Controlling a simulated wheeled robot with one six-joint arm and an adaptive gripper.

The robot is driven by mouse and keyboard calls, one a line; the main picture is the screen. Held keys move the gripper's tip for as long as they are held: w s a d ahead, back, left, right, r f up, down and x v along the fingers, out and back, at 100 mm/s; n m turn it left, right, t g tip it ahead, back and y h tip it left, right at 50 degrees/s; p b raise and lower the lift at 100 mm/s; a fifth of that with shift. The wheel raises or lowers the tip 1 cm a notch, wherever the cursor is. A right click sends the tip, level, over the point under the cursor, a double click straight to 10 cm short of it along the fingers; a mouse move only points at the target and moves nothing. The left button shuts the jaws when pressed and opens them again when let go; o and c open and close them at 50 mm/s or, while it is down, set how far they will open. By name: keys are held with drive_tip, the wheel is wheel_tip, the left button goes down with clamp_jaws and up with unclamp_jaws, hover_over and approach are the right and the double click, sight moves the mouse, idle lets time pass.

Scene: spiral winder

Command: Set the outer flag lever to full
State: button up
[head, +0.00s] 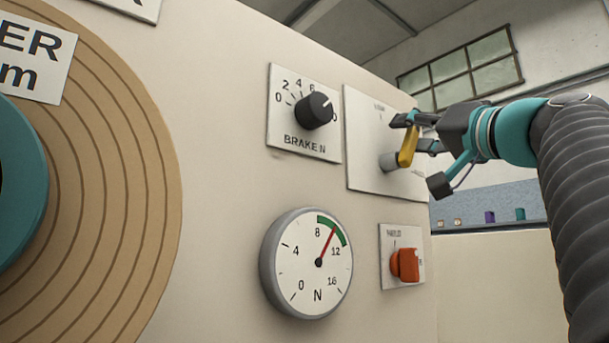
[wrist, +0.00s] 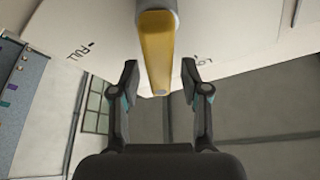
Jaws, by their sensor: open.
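A yellow lever (head: 408,145) on a grey round hub (head: 388,161) sticks out from a pale plate (head: 365,150) on the machine's front. In the wrist view the lever (wrist: 158,50) hangs between my two fingers, with a gap on each side. My gripper (head: 416,132) is open around the lever's free end; it also shows in the wrist view (wrist: 160,75). A mark reading FULL (wrist: 80,50) lies left of the lever there. Another mark (wrist: 200,57), hard to read, lies to its right. The lever points between the two marks.
Left of the plate is a black brake knob (head: 314,110). Below are a round dial gauge (head: 307,264), its needle in the green band, and an orange-red knob (head: 405,265). A large brown spool (head: 110,190) fills the left. Open room lies right of the machine.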

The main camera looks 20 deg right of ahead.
drive_tip(key=shift+w, duration=0.1)
drive_tip(key=shift+c, duration=0.3)
clamp_jaws()
